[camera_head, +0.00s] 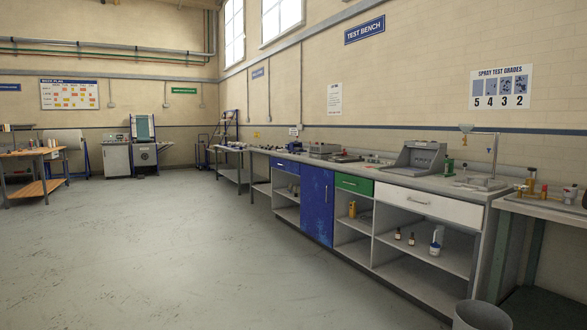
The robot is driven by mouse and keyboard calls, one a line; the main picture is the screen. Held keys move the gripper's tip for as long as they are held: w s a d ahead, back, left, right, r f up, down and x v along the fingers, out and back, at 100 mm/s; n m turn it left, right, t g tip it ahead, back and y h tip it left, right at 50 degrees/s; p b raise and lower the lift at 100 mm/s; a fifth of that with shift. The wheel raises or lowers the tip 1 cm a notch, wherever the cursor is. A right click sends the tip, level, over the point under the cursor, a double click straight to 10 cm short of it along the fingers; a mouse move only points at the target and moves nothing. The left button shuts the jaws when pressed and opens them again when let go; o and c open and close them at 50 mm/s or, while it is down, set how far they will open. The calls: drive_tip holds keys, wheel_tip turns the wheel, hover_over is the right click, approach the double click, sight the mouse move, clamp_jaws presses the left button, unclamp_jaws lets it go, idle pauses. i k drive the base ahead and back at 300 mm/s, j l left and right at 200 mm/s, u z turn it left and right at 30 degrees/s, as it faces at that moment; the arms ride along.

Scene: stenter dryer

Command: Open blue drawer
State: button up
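The blue drawer (286,165) is a small, shallow front just under the worktop of the long bench on the right. It looks shut, flush with the bench front, and it is far from the camera. A tall dark blue cupboard door (316,204) stands just right of it and looks closed. My gripper is not in view.
A green drawer (354,185) and a wide white drawer (430,206) sit further right, both looking shut. A grey bin (481,316) stands on the floor at the bottom right. The grey floor (170,250) before the bench is clear. A wooden-topped table (30,152) stands far left.

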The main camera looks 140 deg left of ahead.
sight(292, 167)
drive_tip(key=u, duration=4.5)
drive_tip(key=i, duration=6.5)
drive_tip(key=i+j, duration=0.15)
drive_tip(key=i, duration=0.4)
drive_tip(key=i+j+z, duration=0.1)
drive_tip(key=i, duration=0.45)
drive_tip(key=i+j, duration=0.3)
drive_tip(key=i, duration=0.25)
